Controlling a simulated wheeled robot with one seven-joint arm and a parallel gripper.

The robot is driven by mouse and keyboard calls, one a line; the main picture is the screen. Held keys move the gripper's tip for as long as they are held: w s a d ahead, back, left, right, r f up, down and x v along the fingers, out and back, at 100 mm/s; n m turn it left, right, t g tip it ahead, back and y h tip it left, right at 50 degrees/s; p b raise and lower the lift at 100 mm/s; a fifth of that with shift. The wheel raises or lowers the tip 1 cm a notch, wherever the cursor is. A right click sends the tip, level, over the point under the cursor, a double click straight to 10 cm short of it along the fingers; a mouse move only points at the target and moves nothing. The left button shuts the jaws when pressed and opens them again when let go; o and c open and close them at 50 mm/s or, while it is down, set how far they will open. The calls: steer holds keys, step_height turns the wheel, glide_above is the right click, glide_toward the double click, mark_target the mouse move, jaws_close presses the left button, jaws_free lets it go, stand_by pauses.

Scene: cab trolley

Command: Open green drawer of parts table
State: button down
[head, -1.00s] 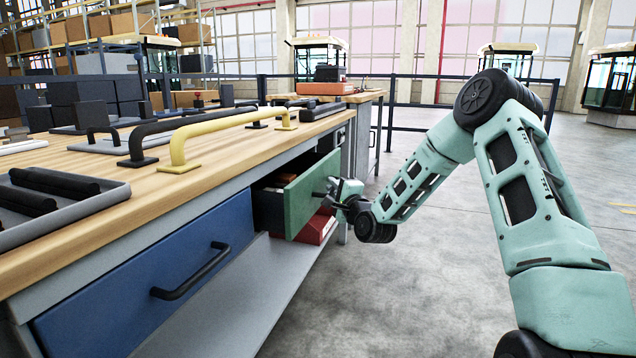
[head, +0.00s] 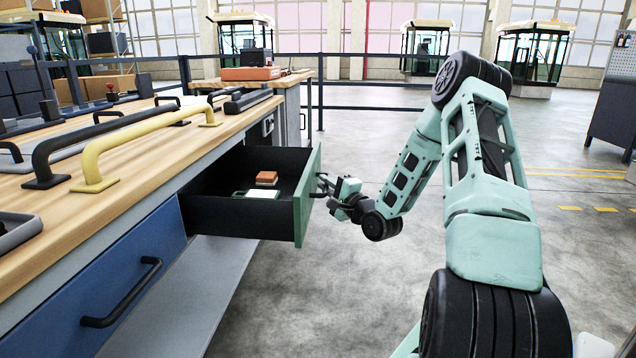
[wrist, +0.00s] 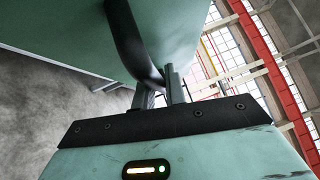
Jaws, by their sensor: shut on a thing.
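The green drawer (head: 308,195) of the parts table (head: 200,135) stands well out from the table in the head view. Its dark inside is visible, with an orange block (head: 267,178) and a pale, green-edged item (head: 262,194) in it. My gripper (head: 325,185) is at the outer face of the green front, at its handle. In the wrist view the dark curved handle (wrist: 128,40) runs down from the green front (wrist: 70,30) to between the fingers of my gripper (wrist: 160,88), which are shut on it.
A blue drawer (head: 110,275) with a black handle is shut, nearer in the same table. Black and yellow bar handles (head: 140,140) lie on the tabletop. A dark railing (head: 380,105) runs behind. The grey floor right of the table is open.

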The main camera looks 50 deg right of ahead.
stand_by(0.3)
steer(key=c, duration=1.5)
jaws_free()
steer(key=shift+o, duration=0.2)
steer(key=shift+s, duration=0.1)
steer(key=s+a+f+p, duration=0.2)
steer(key=s+p, duration=0.1)
steer(key=s, duration=1.4)
steer(key=shift+f, duration=0.2)
steer(key=shift+a, duration=0.1)
